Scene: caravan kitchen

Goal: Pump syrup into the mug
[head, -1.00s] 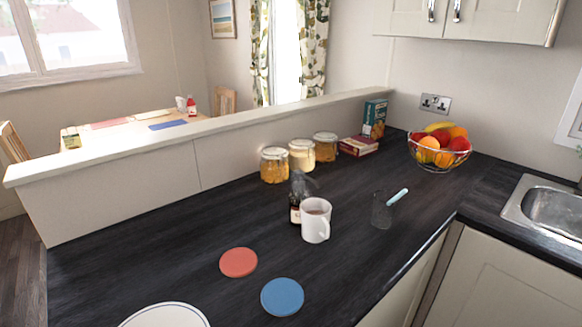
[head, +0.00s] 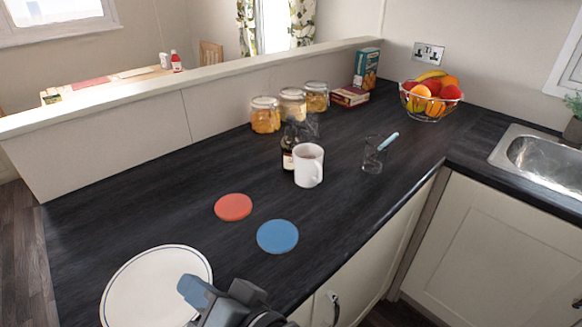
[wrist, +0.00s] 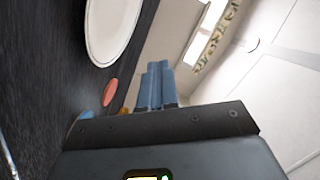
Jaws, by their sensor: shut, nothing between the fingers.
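The white mug (head: 308,167) stands upright on the dark worktop in the head view, its handle toward the right. A dark bottle with a pale label (head: 288,160) stands just behind it and to its left, partly hidden by the mug. The bottle's dark top is hard to make out. My gripper (head: 192,290) is low in the head view, over the near edge of the white plate, well short of the mug and bottle. Its blue fingers (wrist: 157,85) are together and empty in the wrist view. Neither mug nor bottle can be made out in the wrist view.
A red coaster (head: 233,207) and a blue coaster (head: 278,236) lie between the plate (head: 125,282) and the mug. A clear glass (head: 372,160) with a blue-handled utensil stands right of the mug. Jars (head: 292,103), boxes and a fruit basket (head: 430,108) stand farther back.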

